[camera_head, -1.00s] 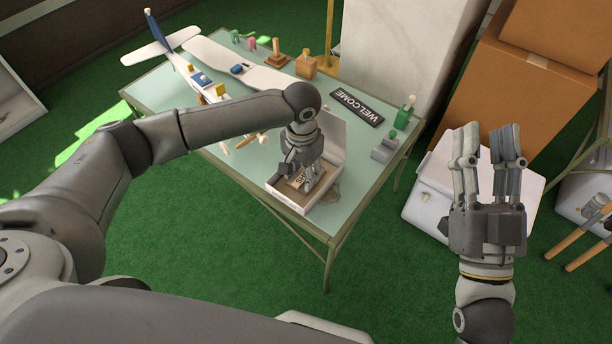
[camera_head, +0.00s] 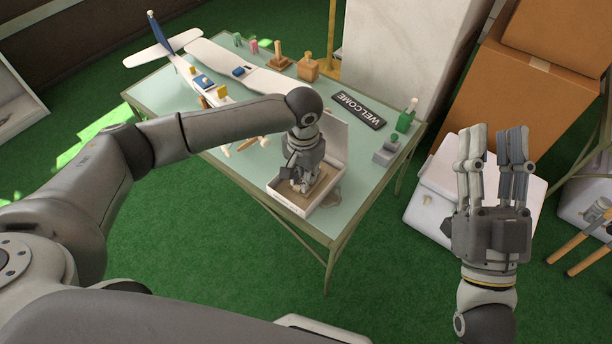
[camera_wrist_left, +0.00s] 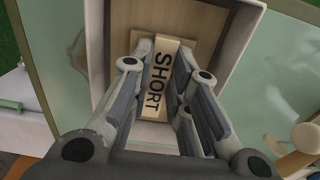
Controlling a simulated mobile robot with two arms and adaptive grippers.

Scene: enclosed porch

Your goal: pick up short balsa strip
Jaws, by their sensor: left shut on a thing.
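The short balsa strip (camera_wrist_left: 161,78) is a pale wooden strip marked "SHORT", seen in the left wrist view between my left fingers. My left gripper (camera_wrist_left: 155,90) is shut on it, inside a white open box (camera_head: 292,208) at the near edge of the table. In the head view my left gripper (camera_head: 303,183) covers most of the strip. Brown board shows under the strip in the box. My right gripper (camera_head: 495,165) is open and empty, fingers up, away to the right of the table.
The green-topped table (camera_head: 350,150) holds a model airplane (camera_head: 215,62), a WELCOME sign (camera_head: 358,110), a green bottle (camera_head: 405,117) and grey blocks (camera_head: 386,154). A white cooler box (camera_head: 428,200) and cardboard boxes (camera_head: 527,90) stand at the right.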

